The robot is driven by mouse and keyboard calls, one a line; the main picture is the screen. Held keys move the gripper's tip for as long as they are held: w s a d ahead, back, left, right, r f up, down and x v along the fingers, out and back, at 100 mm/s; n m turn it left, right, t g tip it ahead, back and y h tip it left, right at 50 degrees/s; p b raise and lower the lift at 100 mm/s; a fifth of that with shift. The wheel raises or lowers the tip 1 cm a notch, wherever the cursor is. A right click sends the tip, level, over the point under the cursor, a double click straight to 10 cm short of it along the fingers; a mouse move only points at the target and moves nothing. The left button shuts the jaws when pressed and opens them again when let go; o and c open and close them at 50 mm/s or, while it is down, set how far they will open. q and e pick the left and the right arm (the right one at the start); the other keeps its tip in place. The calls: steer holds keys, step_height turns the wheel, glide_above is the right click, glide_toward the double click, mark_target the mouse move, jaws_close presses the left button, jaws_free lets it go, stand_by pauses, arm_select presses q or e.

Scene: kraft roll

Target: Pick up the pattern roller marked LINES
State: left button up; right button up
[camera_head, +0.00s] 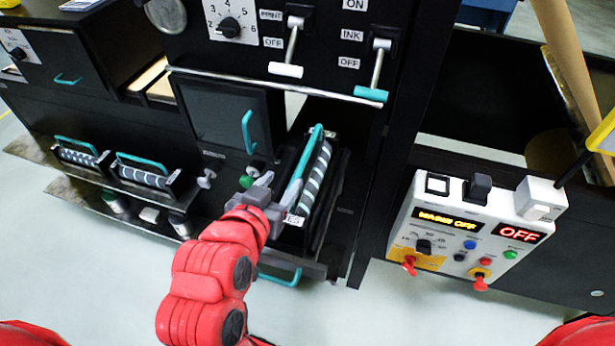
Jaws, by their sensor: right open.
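A striped roller (317,181) with a teal handle (304,163) sits in a black slot right of centre. A white label (294,220) at its near end is partly hidden; only its last letters, seemingly "ES", show. My right gripper (279,184) is open at the left side of this roller, with its fingers close to the teal handle; I cannot tell whether they touch it. Two more patterned rollers with teal handles, one on the left (78,156) and one beside it (143,175), rest in holders at the left. My left gripper is out of view.
A dark door (222,118) with a teal handle stands left of the slot. Above are a PRINT lever (287,70) and an INK lever (371,94). A white control box (462,238) reading OFF is at the right. A brown roll (578,60) leans behind it.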

mark_target(304, 158)
steer(key=p+x, duration=0.3)
steer(key=x, duration=0.7)
steer(key=shift+w, duration=0.1)
steer(key=p+x, duration=0.2)
steer(key=x, duration=0.1)
steer(key=p+x, duration=0.1)
steer(key=shift+w+d+f, duration=0.2)
steer(key=shift+d+f, duration=0.1)
steer(key=shift+d, duration=0.1)
steer(key=shift+w+f, duration=0.2)
steer(key=shift+w, duration=0.05)
jaws_close()
steer(key=shift+r, duration=0.1)
